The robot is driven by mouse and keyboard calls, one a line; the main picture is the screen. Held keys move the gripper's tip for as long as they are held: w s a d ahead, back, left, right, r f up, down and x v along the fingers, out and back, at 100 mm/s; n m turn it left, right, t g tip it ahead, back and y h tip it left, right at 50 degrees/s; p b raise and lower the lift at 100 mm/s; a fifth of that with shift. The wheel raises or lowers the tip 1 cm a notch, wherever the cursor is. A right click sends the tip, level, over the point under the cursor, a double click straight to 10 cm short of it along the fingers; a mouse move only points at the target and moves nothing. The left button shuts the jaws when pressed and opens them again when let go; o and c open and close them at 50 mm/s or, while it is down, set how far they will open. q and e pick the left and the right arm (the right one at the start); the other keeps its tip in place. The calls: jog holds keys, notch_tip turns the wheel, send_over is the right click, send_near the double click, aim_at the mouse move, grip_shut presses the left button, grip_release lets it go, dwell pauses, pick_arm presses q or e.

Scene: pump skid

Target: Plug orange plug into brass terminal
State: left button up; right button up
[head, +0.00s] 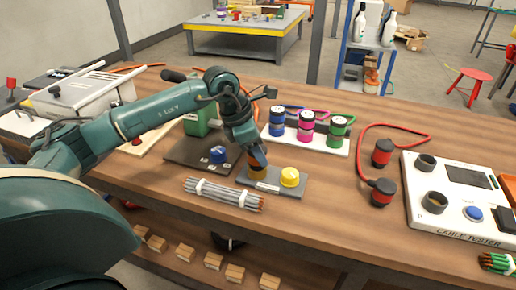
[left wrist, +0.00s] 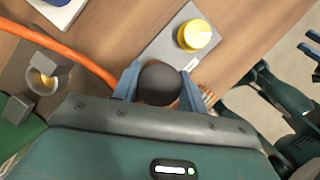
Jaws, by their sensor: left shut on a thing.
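My left gripper (head: 258,160) is shut on the orange plug (head: 257,166), over the left end of a small grey plate (head: 274,187). In the left wrist view, my two blue fingers (left wrist: 160,88) flank the plug's dark rounded back (left wrist: 160,80). A brass-yellow piece (head: 254,180) shows just under the plug, probably the brass terminal. I cannot tell if the plug is seated in it or just above it. A yellow round terminal (head: 290,177) stands on the plate's right end and also shows in the left wrist view (left wrist: 197,35).
A cable bundle (head: 224,194) lies in front of the plate. A dark panel with a blue knob (head: 218,154) is at the left. Blue, magenta and green cans (head: 307,127) stand behind. Red plugs (head: 382,152) and a cable tester (head: 460,195) are at the right.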

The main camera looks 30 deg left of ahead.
pick_arm(q)
jog(key=shift+f+b, duration=0.55)
jog(key=shift+f, duration=0.15)
pick_arm(e)
jog(key=shift+f, duration=0.55)
pick_arm(q)
jog(key=o, duration=1.2)
jog(key=v, duration=1.3)
jog(key=shift+s+r+p, duration=0.1)
jog(key=shift+p, duration=0.2)
pick_arm(e)
jog(key=r, duration=0.2)
jog(key=d+r+t, duration=0.1)
jog(key=shift+s+r, duration=0.15)
jog(key=shift+s, duration=0.1)
